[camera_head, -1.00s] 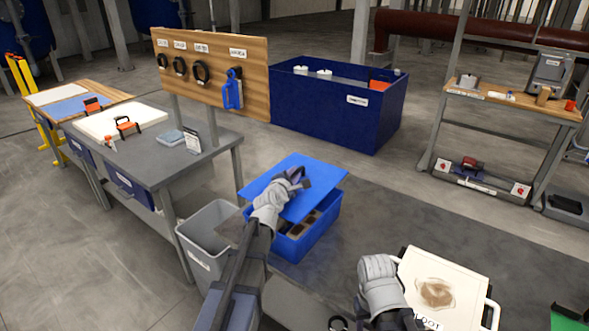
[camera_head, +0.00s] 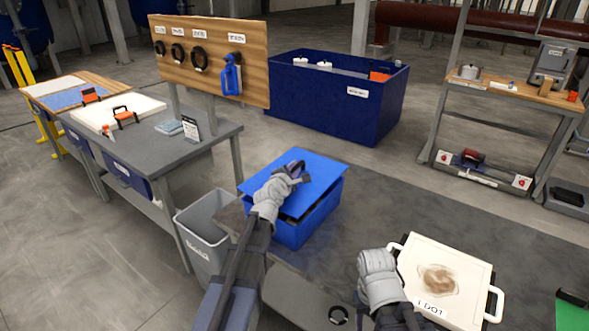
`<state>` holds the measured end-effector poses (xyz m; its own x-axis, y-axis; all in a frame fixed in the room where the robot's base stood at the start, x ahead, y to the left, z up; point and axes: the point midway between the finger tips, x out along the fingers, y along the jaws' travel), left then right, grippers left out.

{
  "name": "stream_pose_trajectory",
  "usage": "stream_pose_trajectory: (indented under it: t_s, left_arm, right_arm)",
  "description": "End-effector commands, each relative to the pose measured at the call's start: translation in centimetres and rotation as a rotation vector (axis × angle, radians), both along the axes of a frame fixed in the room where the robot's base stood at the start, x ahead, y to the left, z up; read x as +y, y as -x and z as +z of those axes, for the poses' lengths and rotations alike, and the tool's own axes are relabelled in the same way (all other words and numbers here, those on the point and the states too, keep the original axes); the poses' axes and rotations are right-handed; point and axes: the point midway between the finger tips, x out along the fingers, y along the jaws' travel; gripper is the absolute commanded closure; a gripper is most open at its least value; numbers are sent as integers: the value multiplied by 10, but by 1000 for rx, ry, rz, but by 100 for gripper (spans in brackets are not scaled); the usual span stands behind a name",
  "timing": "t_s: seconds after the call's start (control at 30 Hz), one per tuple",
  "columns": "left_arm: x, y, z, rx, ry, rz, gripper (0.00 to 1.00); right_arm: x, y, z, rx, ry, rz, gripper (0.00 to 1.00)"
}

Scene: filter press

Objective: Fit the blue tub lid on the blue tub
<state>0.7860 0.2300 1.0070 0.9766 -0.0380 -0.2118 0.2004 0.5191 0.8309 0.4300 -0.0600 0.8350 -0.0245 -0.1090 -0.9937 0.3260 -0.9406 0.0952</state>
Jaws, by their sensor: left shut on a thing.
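The blue tub lid (camera_head: 315,172) is a flat blue panel over the blue tub (camera_head: 300,232), in the middle of the head view. My left gripper (camera_head: 297,173) is shut on the lid at its top. The lid covers most of the tub's opening, with a dark gap showing along the front right side. It looks slightly tilted, and I cannot tell whether it touches the rim.
A white tray (camera_head: 475,267) with a brown stain lies on the dark bench at the right. A grey bin (camera_head: 205,240) stands left of the tub. A grey table (camera_head: 215,137) and a pegboard stand behind it. Bare bench lies between tub and tray.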

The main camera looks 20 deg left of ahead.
Motion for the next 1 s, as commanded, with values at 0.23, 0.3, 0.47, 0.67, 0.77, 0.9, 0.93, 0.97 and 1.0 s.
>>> stream_pose_trajectory:
  t_s: [0.23,0.3,0.47,0.67,0.77,0.9,0.93,0.97,1.0]
  left_arm:
    - [0,0,-17,-1,0,1,100]
    - [0,0,-21,-1,0,1,100]
    - [0,0,-30,-1,0,1,100]
    - [0,0,-39,-1,0,1,100]
    - [0,0,-41,-1,0,1,100]
    - [0,0,-41,-1,0,1,100]
    - [0,0,-41,-1,0,1,100]
    - [0,0,-41,-1,0,1,100]
    - [0,0,-41,-1,0,1,100]
  right_arm:
    - [0,0,-18,0,0,0,50]
    - [0,0,-22,0,0,0,50]
    - [0,0,-31,0,0,0,50]
    - [0,0,-40,0,0,0,50]
    - [0,0,-41,0,0,0,50]
    - [0,0,-41,0,0,0,50]
    - [0,0,-41,0,0,0,50]
    - [0,0,-41,0,0,0,50]
    - [0,0,-41,0,0,0,50]
